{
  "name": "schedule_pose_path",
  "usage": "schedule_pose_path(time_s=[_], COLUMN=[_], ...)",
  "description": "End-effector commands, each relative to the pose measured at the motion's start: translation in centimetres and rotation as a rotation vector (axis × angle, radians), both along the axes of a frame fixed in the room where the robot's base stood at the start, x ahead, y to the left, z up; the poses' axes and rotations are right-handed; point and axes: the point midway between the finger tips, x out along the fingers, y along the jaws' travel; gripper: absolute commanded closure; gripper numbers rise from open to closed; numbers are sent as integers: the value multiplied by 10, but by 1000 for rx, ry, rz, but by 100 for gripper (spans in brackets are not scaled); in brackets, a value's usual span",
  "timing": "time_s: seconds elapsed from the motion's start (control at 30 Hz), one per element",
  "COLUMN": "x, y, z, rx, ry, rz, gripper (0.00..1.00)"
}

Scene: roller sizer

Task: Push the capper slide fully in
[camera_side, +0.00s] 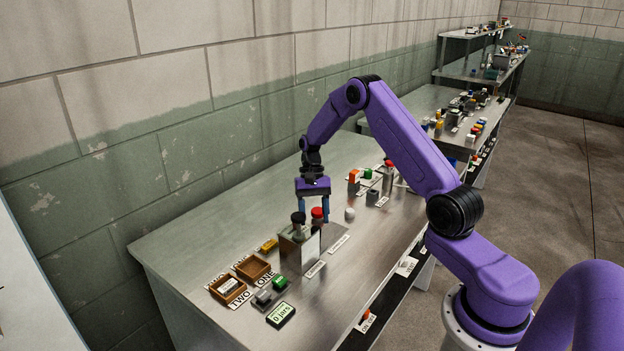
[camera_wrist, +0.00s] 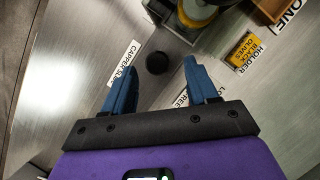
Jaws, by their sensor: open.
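My gripper (camera_side: 313,214) points down over the steel table, its two blue fingers apart. In the wrist view, a round black knob (camera_wrist: 157,62) shows between the open fingers (camera_wrist: 158,66), with a gap on both sides. A white label reading "CAPPER SLIDE" (camera_wrist: 123,64) lies beside it to the left. In the side view, a shiny metal block (camera_side: 297,250) stands by the fingers, with a black-topped piece (camera_side: 298,218) and a red-topped piece (camera_side: 317,213) near the fingertips. I cannot tell how far in the slide sits.
Wooden trays (camera_side: 252,268), a green-screened jar counter (camera_side: 281,315) and a green button (camera_side: 280,282) are at the front left. A white knob (camera_side: 350,213) and grey block (camera_side: 373,197) stand right of the gripper.

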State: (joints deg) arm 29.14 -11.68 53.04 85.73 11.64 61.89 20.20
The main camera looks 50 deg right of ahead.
Motion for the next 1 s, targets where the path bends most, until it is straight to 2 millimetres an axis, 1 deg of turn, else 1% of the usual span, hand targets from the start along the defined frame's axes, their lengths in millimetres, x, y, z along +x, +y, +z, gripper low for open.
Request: schedule_pose_path(time_s=[0.03, 0.3, 0.5, 0.7, 1.0], x=[4, 19, 29, 33, 34], y=[-3, -18, -27, -32, -33], z=[11, 64, 96, 112, 116], rx=[-3, -1, -1, 0, 0], ry=[-6, -5, -2, 0, 2], rz=[0, 1, 2, 1, 2], gripper=[42, 42, 42, 42, 42])
